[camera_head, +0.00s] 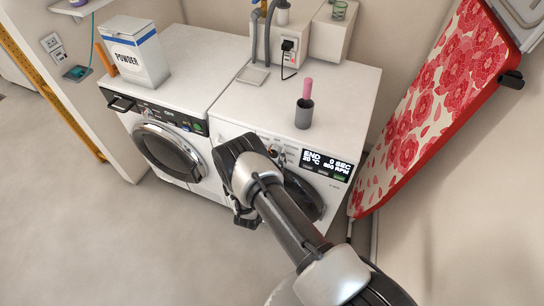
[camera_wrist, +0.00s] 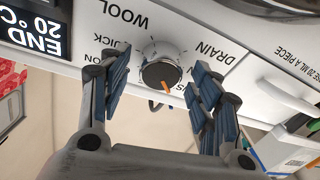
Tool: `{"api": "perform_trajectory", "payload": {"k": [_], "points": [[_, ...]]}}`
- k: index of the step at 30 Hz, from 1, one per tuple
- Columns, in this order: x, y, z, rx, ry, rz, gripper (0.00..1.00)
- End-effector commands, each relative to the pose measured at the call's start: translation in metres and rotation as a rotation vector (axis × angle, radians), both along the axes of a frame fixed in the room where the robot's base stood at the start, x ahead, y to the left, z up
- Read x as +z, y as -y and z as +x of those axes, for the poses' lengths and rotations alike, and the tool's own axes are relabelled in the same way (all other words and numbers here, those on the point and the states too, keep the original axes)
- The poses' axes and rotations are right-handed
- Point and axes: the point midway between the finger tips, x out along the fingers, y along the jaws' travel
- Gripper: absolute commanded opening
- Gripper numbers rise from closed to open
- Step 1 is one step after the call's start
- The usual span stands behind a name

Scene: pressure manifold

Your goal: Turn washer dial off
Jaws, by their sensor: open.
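The washer (camera_head: 325,190) is the white right-hand machine in the head view, partly hidden by my arm. Its dial (camera_wrist: 160,66) shows in the wrist view as a silver-rimmed knob with a dark face and an orange mark pointing down and slightly right. Labels around it include WOOL, DRAIN and QUICK; others are partly covered by the fingers. My gripper (camera_wrist: 160,64) is open, with one blue-padded finger on each side of the dial. Both fingers look apart from the knob.
Another front-loading machine (camera_head: 165,140) stands left of the washer, with a POWDER box (camera_head: 135,52) on top. A dark cup (camera_head: 304,114) with a pink handle stands on the washer. A red floral ironing board (camera_head: 440,100) leans at right. The floor at front left is clear.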

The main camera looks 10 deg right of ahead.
Motion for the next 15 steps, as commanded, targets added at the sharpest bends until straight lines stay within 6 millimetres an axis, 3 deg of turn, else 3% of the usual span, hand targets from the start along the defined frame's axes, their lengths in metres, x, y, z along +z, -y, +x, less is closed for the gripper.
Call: {"api": "perform_trajectory", "payload": {"k": [8,15], "points": [[0.0004,0.0004,0.0013,0.001,0.0,0.0,0.57],[0.0004,0.0003,0.0011,0.001,0.0,0.0,0.41]]}}
